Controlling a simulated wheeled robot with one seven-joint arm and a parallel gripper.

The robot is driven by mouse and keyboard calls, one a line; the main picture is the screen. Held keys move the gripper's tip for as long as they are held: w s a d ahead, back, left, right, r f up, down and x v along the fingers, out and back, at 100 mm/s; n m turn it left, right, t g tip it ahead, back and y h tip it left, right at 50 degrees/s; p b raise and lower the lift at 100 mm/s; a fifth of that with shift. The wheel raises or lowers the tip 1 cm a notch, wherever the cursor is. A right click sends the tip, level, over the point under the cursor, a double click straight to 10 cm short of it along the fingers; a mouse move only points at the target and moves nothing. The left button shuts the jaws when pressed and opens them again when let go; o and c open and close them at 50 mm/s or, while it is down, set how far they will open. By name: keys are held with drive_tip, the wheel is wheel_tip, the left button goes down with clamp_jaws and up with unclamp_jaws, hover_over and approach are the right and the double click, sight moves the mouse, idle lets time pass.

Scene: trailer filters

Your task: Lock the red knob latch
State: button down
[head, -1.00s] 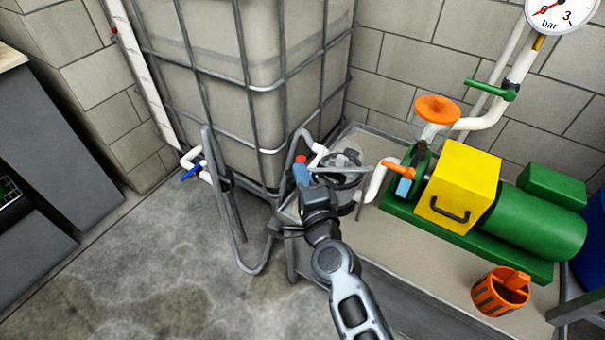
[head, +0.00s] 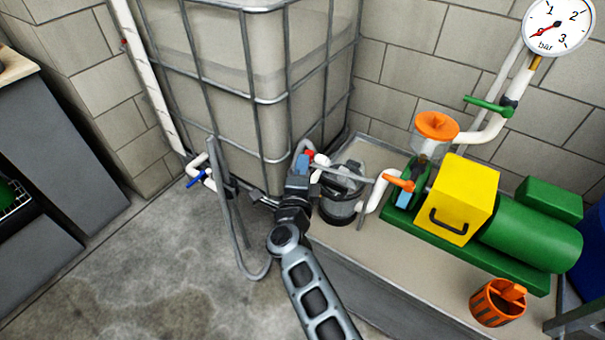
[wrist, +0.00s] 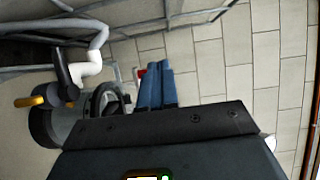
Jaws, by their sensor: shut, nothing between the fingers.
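A small red piece (head: 309,153), which looks like the red knob, shows right at my fingertips beside the tank cage. The wrist view also shows the red knob (wrist: 141,74), partly hidden behind my fingers. The rest of the latch cannot be made out. My gripper (head: 302,163) has blue fingers, pressed together and empty. In the wrist view my gripper (wrist: 157,72) points away from the camera with the red piece just left of the tips. Whether they touch cannot be told.
The caged tank (head: 215,60) stands behind my gripper. Bent metal rails (head: 228,205) stand close on the left. The floor at the lower left is clear.

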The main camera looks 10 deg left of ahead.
sight(307, 153)
drive_tip(key=w+m+h+b, duration=0.1)
drive_tip(key=w+h+b, duration=0.1)
drive_tip(key=w, duration=0.1)
drive_tip(key=shift+w+f, duration=0.1)
drive_tip(key=shift+w, duration=0.1)
drive_tip(key=shift+w+r, duration=0.2)
drive_tip(key=shift+w, duration=0.05)
